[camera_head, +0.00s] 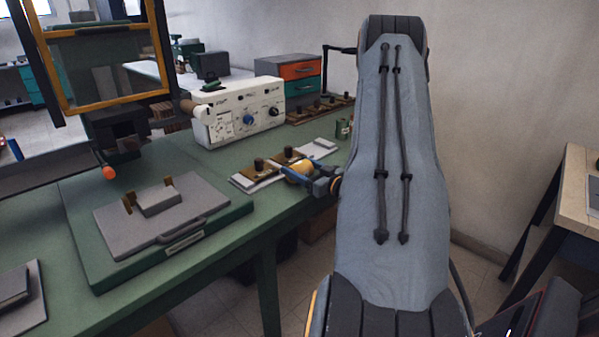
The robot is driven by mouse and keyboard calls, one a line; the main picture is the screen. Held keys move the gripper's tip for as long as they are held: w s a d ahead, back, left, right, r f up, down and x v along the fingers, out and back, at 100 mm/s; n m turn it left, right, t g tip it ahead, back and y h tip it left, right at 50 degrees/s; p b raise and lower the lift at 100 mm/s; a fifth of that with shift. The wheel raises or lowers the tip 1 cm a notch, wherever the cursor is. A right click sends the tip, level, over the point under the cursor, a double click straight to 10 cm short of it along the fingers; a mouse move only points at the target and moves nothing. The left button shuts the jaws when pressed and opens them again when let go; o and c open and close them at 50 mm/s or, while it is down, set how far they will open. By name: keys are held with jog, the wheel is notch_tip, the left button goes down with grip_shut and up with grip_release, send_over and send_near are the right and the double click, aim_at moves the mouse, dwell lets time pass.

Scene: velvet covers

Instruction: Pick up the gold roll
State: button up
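The gold roll (297,171) is a small, shiny yellow cylinder near the right edge of the green table (225,207). My gripper (300,172) reaches it from the right, with blue parts on the near and far sides of the roll. The roll seems to lie between the fingers, but it is too small to tell whether they press on it or whether it is off the table. My grey arm stands at the right of the table and hides part of the wall behind.
Wooden blocks with dark knobs (260,165) stand just left of the roll. A green can (343,129) and a white control box (236,112) are behind.

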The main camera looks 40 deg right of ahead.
aim_at(300, 163)
jog(key=c, duration=0.6)
jog(key=shift+r, duration=0.1)
notch_tip(300, 163, up, 10)
jog(key=shift+f+b, duration=0.1)
jog(key=shift+b, duration=0.3)
